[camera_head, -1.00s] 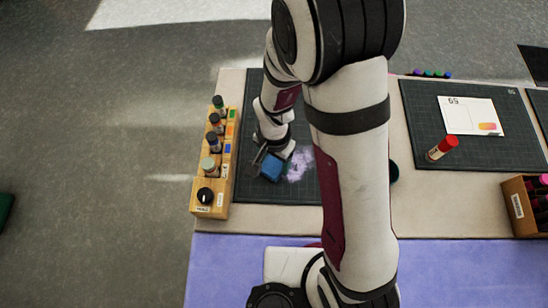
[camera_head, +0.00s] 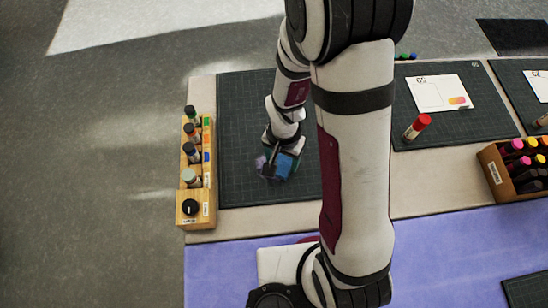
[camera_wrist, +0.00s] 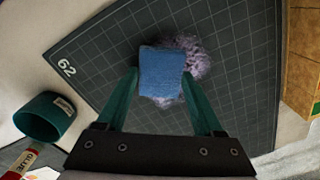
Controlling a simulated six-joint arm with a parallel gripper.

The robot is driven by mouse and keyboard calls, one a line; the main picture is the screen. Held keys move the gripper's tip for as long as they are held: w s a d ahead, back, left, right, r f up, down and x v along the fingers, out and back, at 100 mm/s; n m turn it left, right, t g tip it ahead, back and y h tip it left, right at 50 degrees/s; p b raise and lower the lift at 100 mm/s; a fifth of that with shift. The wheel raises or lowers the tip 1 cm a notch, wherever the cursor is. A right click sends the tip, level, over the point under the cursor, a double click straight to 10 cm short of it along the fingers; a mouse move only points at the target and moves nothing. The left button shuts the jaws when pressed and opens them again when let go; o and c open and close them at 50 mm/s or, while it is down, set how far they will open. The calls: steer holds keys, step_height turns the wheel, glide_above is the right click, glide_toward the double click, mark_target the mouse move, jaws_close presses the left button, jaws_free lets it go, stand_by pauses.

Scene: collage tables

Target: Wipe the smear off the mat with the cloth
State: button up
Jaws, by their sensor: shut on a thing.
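My gripper (camera_wrist: 162,90) is shut on a blue cloth (camera_wrist: 161,72), folded into a small block between its two green fingers. The cloth also shows in the head view (camera_head: 283,165), low over the dark gridded mat (camera_head: 240,110). A pale purple smear (camera_wrist: 196,58) lies on the mat, which is marked 62 in the wrist view (camera_wrist: 100,80). The cloth covers part of the smear, and purple shows around its top, right and lower edges. I cannot tell how firmly the cloth presses on the mat.
A wooden rack of bottles (camera_head: 195,170) stands along the mat's left edge in the head view. A green cup (camera_wrist: 45,116) and a glue stick (camera_wrist: 20,160) are beside the mat in the wrist view. A red-capped tube (camera_head: 417,127) and a card (camera_head: 442,93) lie on another mat.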

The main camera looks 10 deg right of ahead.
mark_target(254, 157)
steer(key=shift+s+d, duration=0.15)
steer(key=shift+d, duration=2.1)
steer(key=shift+w+a, duration=0.2)
steer(key=shift+w, duration=0.75)
steer(key=shift+a+f, duration=0.1)
steer(key=shift+a, duration=5.35)
steer(key=shift+w, duration=0.8)
steer(key=shift+c, duration=0.7)
steer(key=shift+d, duration=5.6)
